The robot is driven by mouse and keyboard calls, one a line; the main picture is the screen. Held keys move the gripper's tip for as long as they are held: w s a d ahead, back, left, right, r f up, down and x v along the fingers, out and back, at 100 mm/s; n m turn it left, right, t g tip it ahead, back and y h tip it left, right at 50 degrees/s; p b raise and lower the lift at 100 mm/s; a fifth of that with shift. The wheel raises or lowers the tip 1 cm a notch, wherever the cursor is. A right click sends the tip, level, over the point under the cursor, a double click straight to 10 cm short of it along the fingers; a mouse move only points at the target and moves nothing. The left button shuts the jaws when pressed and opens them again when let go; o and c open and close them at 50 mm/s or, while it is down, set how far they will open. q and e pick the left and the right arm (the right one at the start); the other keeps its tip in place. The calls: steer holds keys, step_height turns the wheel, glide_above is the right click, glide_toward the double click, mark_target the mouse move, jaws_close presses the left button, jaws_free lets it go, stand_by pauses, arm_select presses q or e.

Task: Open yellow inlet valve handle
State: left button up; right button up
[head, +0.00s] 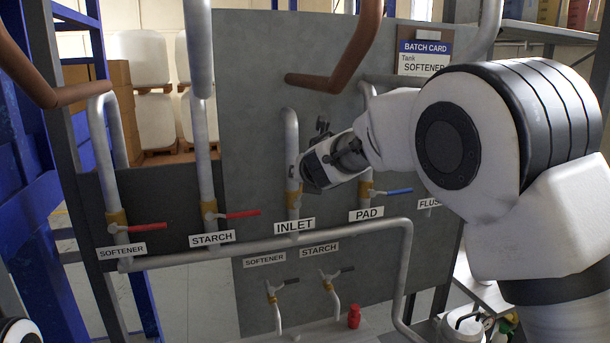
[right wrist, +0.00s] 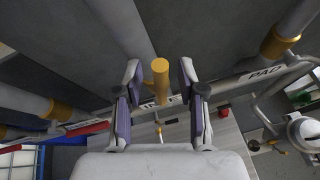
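The yellow inlet valve handle (right wrist: 160,82) shows in the right wrist view as a short yellow bar with a round end. It stands between the two fingers of my right gripper (right wrist: 160,70), which are open with a visible gap on each side. In the head view my right gripper (head: 318,163) is at the grey inlet pipe (head: 291,130), above the INLET label (head: 294,226), and hides the handle. My left gripper is not in view.
Softener and starch valves with red handles (head: 243,214) lie left of the inlet. A blue-handled PAD valve (head: 398,191) is close on the right. A grey pipe (head: 250,244) runs across below. Brown pipes (head: 340,75) hang above. A red bottle (head: 354,316) stands below.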

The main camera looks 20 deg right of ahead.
steer(key=d+v, duration=0.1)
steer(key=v, duration=1.1)
steer(key=s+a+f+m+g+y+b, duration=0.1)
steer(key=s+f+m+g+b, duration=0.3)
steer(key=f, duration=1.2)
steer(key=s+a+f+m+g+y+b, duration=0.15)
steer(key=s+f+m, duration=0.4)
steer(key=f, duration=1.05)
steer(key=s+a+f+m+g+y+b, duration=0.15)
steer(key=s+f+m+g, duration=0.35)
steer(key=f, duration=1.1)
steer(key=s+d+f+m+b, duration=0.2)
steer(key=s+f+m+b, duration=0.3)
steer(key=s+f+m, duration=0.95)
steer(key=s+d+f+m+g+h+b, duration=0.2)
steer(key=s+d+f+m+h, duration=0.1)
steer(key=s+f, duration=0.6)
steer(key=s+d+m, duration=0.1)
steer(key=d, duration=0.1)
steer(key=shift+s+d+f+g, duration=0.35)
steer(key=shift+s+d, duration=0.05)
steer(key=shift+w, duration=0.1)
